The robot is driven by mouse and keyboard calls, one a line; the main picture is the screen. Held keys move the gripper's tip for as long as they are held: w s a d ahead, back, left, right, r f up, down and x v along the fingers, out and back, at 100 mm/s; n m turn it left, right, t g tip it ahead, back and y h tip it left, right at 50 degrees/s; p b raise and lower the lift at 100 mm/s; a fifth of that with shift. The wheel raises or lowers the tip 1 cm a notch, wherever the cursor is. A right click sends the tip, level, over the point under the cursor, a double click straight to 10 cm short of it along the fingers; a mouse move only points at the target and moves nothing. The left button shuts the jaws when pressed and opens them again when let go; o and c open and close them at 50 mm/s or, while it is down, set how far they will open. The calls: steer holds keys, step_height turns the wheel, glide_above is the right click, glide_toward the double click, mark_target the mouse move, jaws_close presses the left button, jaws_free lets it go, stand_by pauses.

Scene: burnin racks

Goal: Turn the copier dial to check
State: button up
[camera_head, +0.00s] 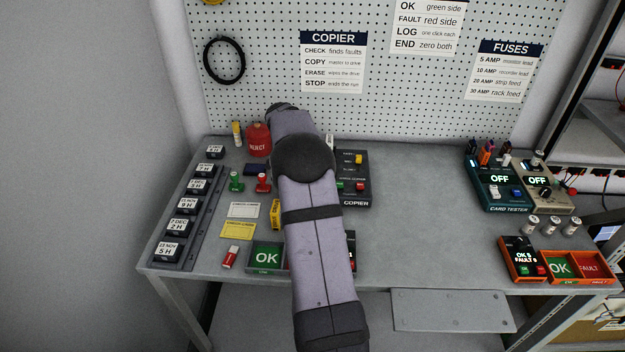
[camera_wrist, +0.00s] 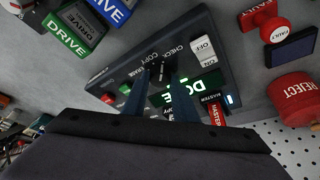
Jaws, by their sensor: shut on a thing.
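The dark copier (camera_head: 355,195) stands on the bench, partly hidden behind my arm in the head view. In the wrist view the copier (camera_wrist: 215,75) fills the middle. Its dial (camera_wrist: 160,70) sits beside the labels CHECK, COPY and one that seems to read ERASE. My gripper (camera_wrist: 162,82) has its two blue fingers on either side of the dial and is shut on it. I cannot tell which label the dial points to. A lit green display (camera_wrist: 190,90) is partly hidden by a finger. The head view hides the gripper and dial.
A white rocker switch (camera_wrist: 203,48) and a red MASTER stick (camera_wrist: 215,113) are close to the fingers. Drives (camera_wrist: 75,28), a red REJECT can (camera_wrist: 293,95) and a FAULT stamp (camera_wrist: 262,15) stand around the copier. The bench right of the copier (camera_head: 415,200) is clear.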

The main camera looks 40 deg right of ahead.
steer(key=shift+m, duration=0.3)
steer(key=o, duration=1)
steer(key=shift+o, duration=0.2)
steer(key=shift+r, duration=0.1)
steer(key=b+v, duration=0.1)
steer(key=v, duration=0.6)
steer(key=shift+b, duration=0.4)
steer(key=shift+a+r, duration=0.1)
steer(key=shift+w, duration=0.1)
